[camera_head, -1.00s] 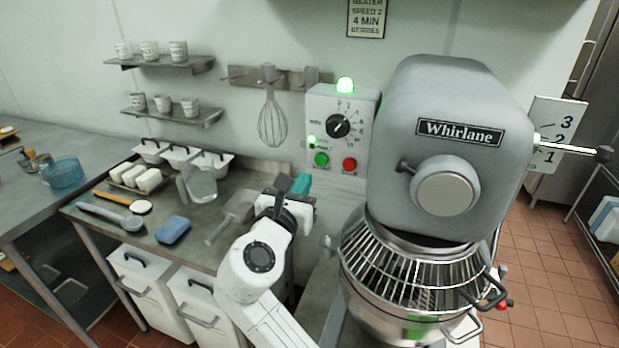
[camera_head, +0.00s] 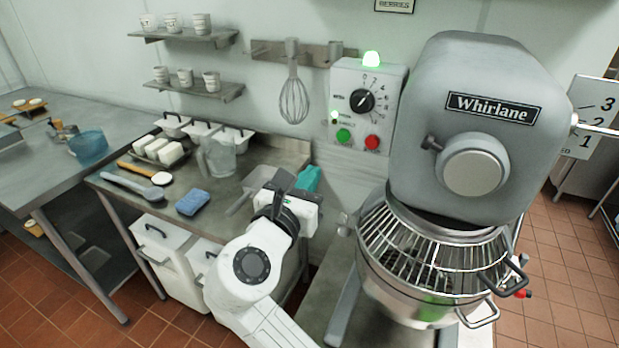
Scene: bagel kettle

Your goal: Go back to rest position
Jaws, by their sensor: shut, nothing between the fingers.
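My arm, white with a dark round joint cap, rises from the bottom of the view. My gripper (camera_head: 289,203) is at its end, above the right end of the steel work table (camera_head: 226,218). The fingers point away from the camera and are largely hidden behind the wrist; they are shut with nothing held. A teal object (camera_head: 309,178) shows just behind the gripper. The gripper is left of the grey mixer (camera_head: 470,120) and apart from its bowl (camera_head: 410,290).
The mixer's wire guard (camera_head: 430,245) is close on the right. A control box (camera_head: 368,105) with a lit green lamp is on the wall behind. A clear jug (camera_head: 218,158), blue sponge (camera_head: 192,201), scoop (camera_head: 245,196) and white bins (camera_head: 170,255) are to the left.

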